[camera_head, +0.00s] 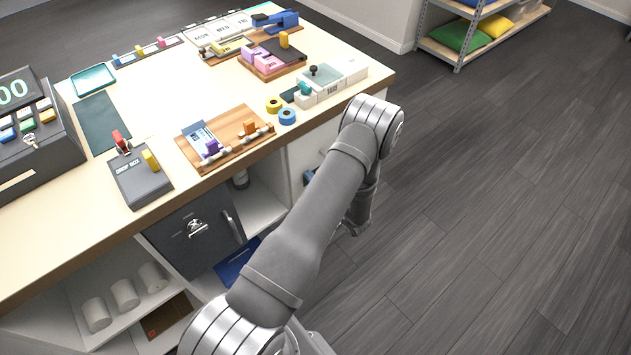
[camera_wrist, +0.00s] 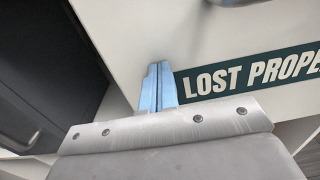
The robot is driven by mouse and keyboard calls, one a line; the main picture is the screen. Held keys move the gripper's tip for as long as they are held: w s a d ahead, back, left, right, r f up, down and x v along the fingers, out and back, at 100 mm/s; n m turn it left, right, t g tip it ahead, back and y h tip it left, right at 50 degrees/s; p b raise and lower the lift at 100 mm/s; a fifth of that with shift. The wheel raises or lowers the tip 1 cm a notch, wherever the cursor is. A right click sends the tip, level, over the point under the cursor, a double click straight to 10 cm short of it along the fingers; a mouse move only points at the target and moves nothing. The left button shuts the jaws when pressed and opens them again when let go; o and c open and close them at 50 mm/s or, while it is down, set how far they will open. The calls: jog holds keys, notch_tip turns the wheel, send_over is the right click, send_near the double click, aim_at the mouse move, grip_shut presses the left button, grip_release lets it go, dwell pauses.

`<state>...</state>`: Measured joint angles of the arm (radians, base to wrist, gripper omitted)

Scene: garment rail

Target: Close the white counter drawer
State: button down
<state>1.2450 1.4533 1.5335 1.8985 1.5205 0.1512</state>
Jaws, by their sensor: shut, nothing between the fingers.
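In the wrist view, a white front (camera_wrist: 135,35) fills the upper middle, with a dark green label (camera_wrist: 250,75) reading "LOST PROPE", cut off at the right edge. It appears to be the white drawer. A blurred grey handle (camera_wrist: 238,2) shows at the top edge. My gripper (camera_wrist: 160,68) has its blue fingers together and empty, over the white front at the label's left end. Whether they touch it cannot be told. In the head view, my arm hides the gripper and most of the drawer area; a white counter panel (camera_head: 305,150) shows beside the arm.
A dark safe door (camera_head: 196,230) with a handle is left of the arm; a dark panel (camera_wrist: 45,70) fills the wrist view's left. The countertop (camera_head: 145,95) holds a register (camera_head: 35,135), trays and stationery. Open floor (camera_head: 500,200) lies right. A shelf rack (camera_head: 480,35) stands at the back.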

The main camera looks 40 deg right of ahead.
jog(key=shift+w+d+r, duration=0.1)
jog(key=shift+w+r, duration=0.05)
jog(key=shift+w, duration=0.25)
jog(key=s, duration=1.4)
jog(key=shift+s, duration=0.4)
jog(key=shift+w, duration=0.1)
jog(key=w, duration=1.4)
